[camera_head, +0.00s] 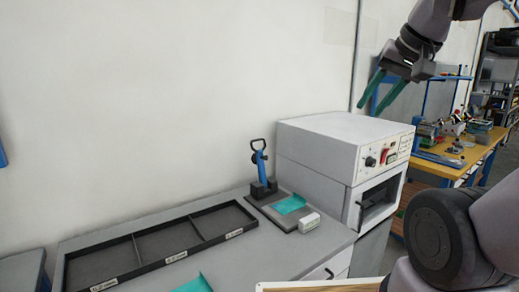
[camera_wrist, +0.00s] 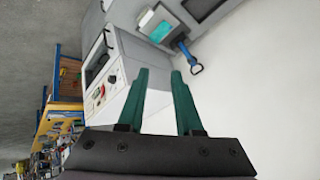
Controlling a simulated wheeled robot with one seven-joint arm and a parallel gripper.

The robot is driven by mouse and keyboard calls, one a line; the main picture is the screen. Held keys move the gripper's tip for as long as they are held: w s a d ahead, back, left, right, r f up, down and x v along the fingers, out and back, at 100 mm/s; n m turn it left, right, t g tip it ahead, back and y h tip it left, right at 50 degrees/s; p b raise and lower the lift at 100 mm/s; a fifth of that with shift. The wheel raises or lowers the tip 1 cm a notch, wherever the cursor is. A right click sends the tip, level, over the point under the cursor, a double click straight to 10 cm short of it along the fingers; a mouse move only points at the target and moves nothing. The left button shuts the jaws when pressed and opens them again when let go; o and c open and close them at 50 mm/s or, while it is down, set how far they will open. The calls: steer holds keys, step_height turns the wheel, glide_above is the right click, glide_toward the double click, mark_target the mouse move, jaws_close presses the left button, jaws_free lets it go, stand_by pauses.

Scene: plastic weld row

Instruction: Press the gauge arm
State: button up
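The gauge (camera_head: 262,174) stands on the grey bench, with a blue upright arm and a black loop handle at its top. The same blue gauge arm (camera_wrist: 187,55) shows at the top of the wrist view, beyond my fingertips. A teal piece (camera_head: 290,204) lies on the gauge's grey base plate, beside a small white block (camera_head: 309,222). My gripper (camera_head: 382,94) is raised above the white oven, up and to the right of the gauge and well apart from it. Its two green fingers (camera_wrist: 160,80) are apart with nothing between them.
A white oven (camera_head: 335,140) with a knob and red switch stands right of the gauge. A black three-compartment tray (camera_head: 165,240) lies left of it on the bench. Another teal piece (camera_head: 196,284) is at the front edge. A wooden workbench (camera_head: 445,160) stands behind right.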

steer(key=shift+c, duration=0.3)
jaws_close()
steer(key=w+a+r+n, duration=0.1)
steer(key=w+a+n, duration=0.15)
steer(key=w, duration=0.85)
steer(key=w+a+r+n+y, duration=0.1)
steer(key=w+a, duration=0.2)
steer(key=w, duration=0.7)
steer(key=w+a+r+n, duration=0.2)
steer(key=w+a, duration=0.1)
steer(key=w, duration=0.8)
steer(key=w+a+f+n, duration=0.2)
steer(key=w+a+f, duration=0.5)
steer(key=w+f, duration=0.3)
steer(key=w+a+f+n+g+y, duration=0.1)
steer(key=w+a+f+n, duration=0.2)
steer(key=w+a+f, duration=0.4)
steer(key=w+f, duration=0.3)
steer(key=w, duration=0.3)
steer(key=shift+a+f, duration=0.25)
steer(key=shift+a, duration=0.1)
steer(key=shift+w, duration=0.1)
